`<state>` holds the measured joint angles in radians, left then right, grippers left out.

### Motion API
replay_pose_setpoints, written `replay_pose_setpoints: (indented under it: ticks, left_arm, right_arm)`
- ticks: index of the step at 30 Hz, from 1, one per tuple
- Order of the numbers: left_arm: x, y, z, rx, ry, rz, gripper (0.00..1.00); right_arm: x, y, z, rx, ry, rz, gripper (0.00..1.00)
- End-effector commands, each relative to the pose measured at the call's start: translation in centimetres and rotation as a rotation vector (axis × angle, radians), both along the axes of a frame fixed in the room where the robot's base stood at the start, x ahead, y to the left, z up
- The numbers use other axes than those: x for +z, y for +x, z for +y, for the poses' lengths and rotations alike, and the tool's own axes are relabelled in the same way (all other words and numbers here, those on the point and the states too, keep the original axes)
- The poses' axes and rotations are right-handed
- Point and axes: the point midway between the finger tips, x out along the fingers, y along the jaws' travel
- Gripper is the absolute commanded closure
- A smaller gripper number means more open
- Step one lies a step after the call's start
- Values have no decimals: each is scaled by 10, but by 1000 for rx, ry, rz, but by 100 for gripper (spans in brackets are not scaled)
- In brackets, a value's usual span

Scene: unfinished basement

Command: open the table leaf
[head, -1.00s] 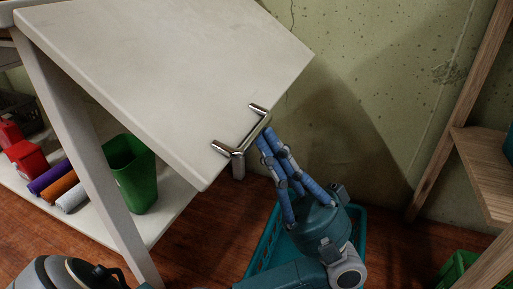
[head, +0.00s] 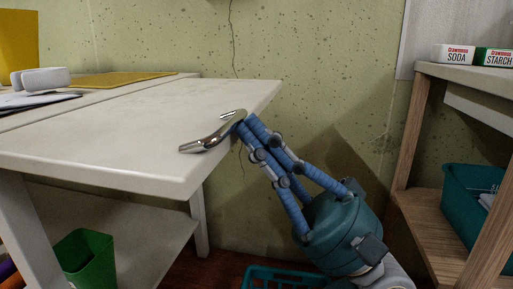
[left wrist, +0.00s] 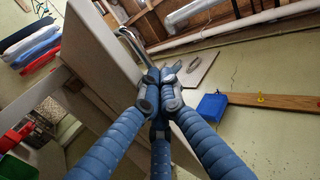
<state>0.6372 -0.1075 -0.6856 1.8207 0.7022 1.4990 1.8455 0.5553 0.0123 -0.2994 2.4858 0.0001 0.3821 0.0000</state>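The table leaf (head: 130,140) is a pale white panel in the head view. It looks about level with the table top behind it (head: 60,107). A chrome bar handle (head: 207,141) sits near its right edge. My left gripper (head: 243,121) has its blue fingers drawn together at the far end of the handle. In the left wrist view the fingertips (left wrist: 160,76) meet around the end of the chrome handle (left wrist: 131,42), beside the leaf (left wrist: 102,45). The exact grip is partly hidden by the fingers. My right gripper is not in view.
A wooden shelf (head: 425,215) with boxes on top and a teal bin (head: 470,195) stands close on the right. A green bin (head: 86,260) is below the table. A teal crate (head: 280,278) is on the floor under my left gripper. The wall is behind.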

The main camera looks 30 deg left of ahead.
Motion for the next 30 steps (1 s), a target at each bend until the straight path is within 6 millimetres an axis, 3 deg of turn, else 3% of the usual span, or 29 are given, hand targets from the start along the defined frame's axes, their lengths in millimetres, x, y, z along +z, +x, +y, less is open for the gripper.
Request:
replay_pose_setpoints:
  ticks: [1, 13, 18, 30]
  left_arm:
    - [7, 1, 0, -3, 5, 0, 100]
    - [11, 1, 3, -4, 1, -2, 100]
    - [12, 1, 3, -4, 1, -3, 67]
    - [11, -2, 3, 2, 2, -10, 65]
  right_arm:
    - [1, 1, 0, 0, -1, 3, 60]
    - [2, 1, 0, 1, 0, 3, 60]
    - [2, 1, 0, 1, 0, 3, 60]
    - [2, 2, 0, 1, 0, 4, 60]
